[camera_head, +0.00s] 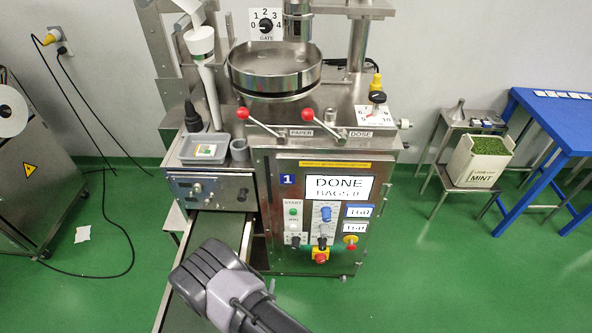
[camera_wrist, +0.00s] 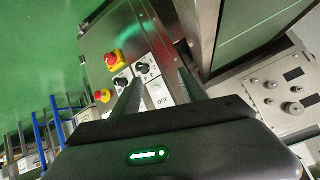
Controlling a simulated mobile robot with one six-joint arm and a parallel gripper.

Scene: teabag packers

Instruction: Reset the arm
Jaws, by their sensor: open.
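My gripper (camera_wrist: 159,74) shows in the wrist view with its two dark fingers apart and nothing between them. Beyond the fingers is the tilted front panel of the teabag machine, with knobs (camera_wrist: 141,68) and a red and yellow stop button (camera_wrist: 115,58). In the head view my arm reaches in from the bottom, in front of the machine (camera_head: 262,225) and over the conveyor. The fingers are hidden there. The machine's screen (camera_head: 338,188) reads "DONE", with a "BAGS" line below that is hard to read.
A green-belted conveyor (camera_head: 215,228) runs toward me at the machine's left. A grey tray (camera_head: 205,149) sits above it. At right, a white bin of green mint (camera_head: 476,165) stands on a stool beside a blue table (camera_head: 562,110). Green floor is clear at right.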

